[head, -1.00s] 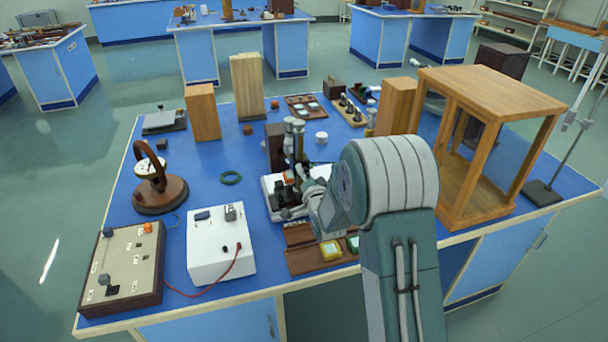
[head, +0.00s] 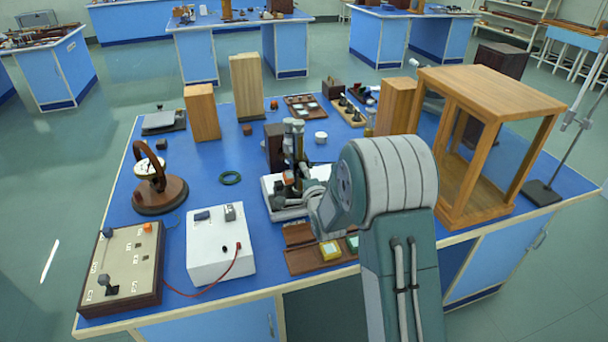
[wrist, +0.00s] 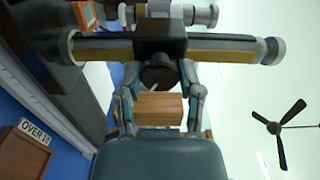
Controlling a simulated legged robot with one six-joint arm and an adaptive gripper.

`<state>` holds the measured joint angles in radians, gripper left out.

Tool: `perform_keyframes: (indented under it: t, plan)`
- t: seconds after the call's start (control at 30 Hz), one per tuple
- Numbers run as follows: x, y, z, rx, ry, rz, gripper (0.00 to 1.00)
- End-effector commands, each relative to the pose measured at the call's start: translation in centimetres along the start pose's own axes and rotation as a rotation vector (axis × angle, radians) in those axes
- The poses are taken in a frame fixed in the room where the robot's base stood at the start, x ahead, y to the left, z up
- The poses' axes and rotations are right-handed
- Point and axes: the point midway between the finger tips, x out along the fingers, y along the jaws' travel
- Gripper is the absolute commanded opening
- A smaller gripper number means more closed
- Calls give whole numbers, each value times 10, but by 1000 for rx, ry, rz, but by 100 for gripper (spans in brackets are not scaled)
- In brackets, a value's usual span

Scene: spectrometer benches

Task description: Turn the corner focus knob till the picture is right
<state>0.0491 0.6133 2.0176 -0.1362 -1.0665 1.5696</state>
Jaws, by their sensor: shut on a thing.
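The instrument (head: 292,145) has upright tubes and a white base (head: 272,205), and stands near the middle of the blue bench. In the wrist view its brass and grey tube (wrist: 100,47) runs across the picture. A dark round knob (wrist: 159,77) sits below the dark block at the tube's middle. My gripper (wrist: 160,80) has one finger on each side of this knob and is shut on it. In the head view my wrist hides the fingertips and the knob. I see no eyepiece picture, so its sharpness cannot be told.
A wooden open-framed case (head: 490,85) stands right of my arm. A white box (head: 220,245) with a red wire and a switch panel (head: 120,265) stand at the left front.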

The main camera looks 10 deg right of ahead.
Motion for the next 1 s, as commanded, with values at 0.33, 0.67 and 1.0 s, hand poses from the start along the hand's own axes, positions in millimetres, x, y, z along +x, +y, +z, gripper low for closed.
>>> perform_keyframes:
  t: [0.33,0.67,1.0]
  plan:
    - [0,2,0,2,0,6,0]
    - [0,1,0,1,0,4,82]
    - [-18,1,0,1,0,5,82]
